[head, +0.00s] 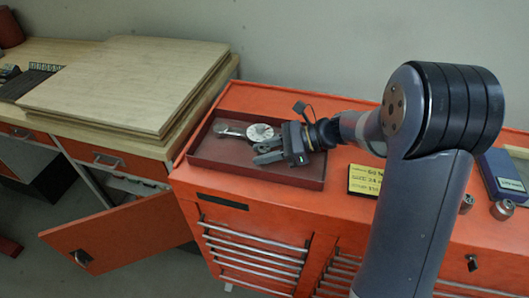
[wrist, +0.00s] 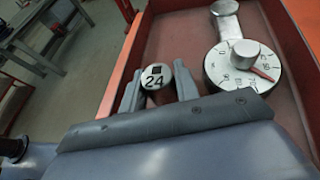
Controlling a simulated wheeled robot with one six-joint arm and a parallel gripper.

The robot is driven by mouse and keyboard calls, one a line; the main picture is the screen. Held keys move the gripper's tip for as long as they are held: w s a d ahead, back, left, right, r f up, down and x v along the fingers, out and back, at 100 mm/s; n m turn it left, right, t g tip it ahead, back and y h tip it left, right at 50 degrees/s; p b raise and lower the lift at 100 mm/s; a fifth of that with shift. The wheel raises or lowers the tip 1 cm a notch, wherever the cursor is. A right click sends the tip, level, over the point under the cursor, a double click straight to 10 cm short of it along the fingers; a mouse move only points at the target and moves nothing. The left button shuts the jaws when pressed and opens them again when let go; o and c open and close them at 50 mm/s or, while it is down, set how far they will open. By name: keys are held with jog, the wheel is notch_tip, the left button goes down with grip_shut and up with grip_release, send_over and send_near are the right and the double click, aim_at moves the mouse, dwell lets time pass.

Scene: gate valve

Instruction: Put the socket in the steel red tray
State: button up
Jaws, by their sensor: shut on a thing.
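A steel socket marked 24 (wrist: 155,77) is between the fingers of my gripper (wrist: 158,86), which is shut on it. In the head view my gripper (head: 267,152) is over the dark red tray (head: 208,150), near its front side. I cannot make out the socket in that view. The wrist view shows the tray (wrist: 165,32) beneath and beside the socket. Whether the socket touches the tray floor I cannot tell.
A round dial tool (head: 260,132) with a metal handle lies in the tray, close to my gripper. A yellow label (head: 365,180), two other sockets (head: 502,209) and a blue case (head: 500,175) are on the orange cabinet at right. A cabinet door (head: 125,235) hangs open.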

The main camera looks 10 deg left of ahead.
jog(key=shift+f, duration=0.35)
jog(key=shift+f, duration=0.1)
jog(key=shift+f, duration=0.15)
jog(key=o, duration=1.1)
jog(key=shift+c, duration=0.2)
jog(key=shift+r, duration=0.3)
jog(key=b+v, duration=0.1)
jog(key=v, duration=1.1)
jog(key=shift+f, duration=0.15)
